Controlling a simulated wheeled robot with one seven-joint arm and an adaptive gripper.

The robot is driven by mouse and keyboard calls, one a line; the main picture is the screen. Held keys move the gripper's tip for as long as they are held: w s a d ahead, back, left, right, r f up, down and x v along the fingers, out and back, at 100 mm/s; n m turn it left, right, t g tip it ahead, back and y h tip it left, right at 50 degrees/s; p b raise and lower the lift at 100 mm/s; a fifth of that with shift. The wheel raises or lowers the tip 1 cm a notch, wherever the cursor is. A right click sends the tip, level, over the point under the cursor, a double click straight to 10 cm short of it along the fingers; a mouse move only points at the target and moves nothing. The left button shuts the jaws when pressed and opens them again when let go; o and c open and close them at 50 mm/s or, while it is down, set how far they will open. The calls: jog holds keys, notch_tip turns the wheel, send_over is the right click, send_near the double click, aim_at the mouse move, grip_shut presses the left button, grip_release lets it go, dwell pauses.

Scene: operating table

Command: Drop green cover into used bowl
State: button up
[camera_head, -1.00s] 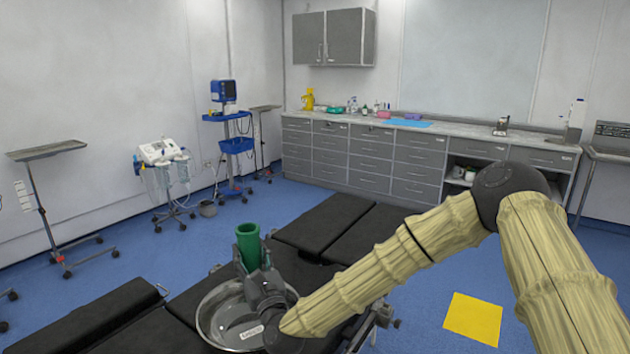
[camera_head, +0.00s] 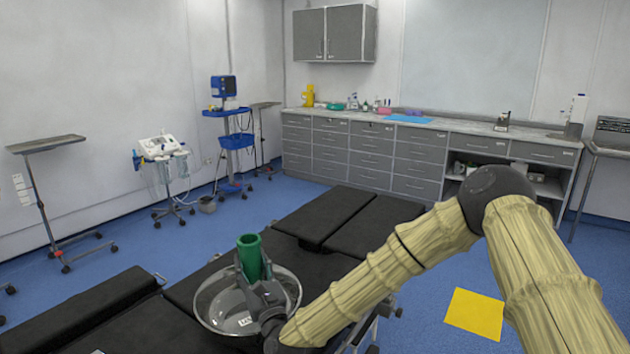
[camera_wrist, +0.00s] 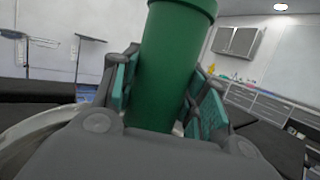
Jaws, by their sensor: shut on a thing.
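The green cover (camera_head: 250,256) is an upright green tube with a rim at its top. My gripper (camera_head: 256,277) is shut on it. In the wrist view the cover (camera_wrist: 170,70) stands between the two teal-padded fingers, leaning slightly. The used bowl (camera_head: 204,302) is a round metal bowl with a white label, on the black operating table. The gripper and cover are over the bowl in the head view, and part of the bowl is hidden behind them. I cannot tell how far the cover's lower end is above the bowl's bottom. The bowl's rim (camera_wrist: 40,125) shows at the wrist view's left.
The black operating table (camera_head: 340,212) has bare padded sections behind and to the left of the bowl. A yellow square (camera_head: 474,314) lies on the blue floor at right. Trolleys and grey cabinets (camera_head: 375,160) stand well away at the back.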

aim_at(249, 235)
jog(key=shift+f, duration=0.75)
jog(key=o, duration=1)
jog(key=shift+c, duration=0.2)
notch_tip(249, 235, up, 10)
jog(key=shift+r, duration=0.1)
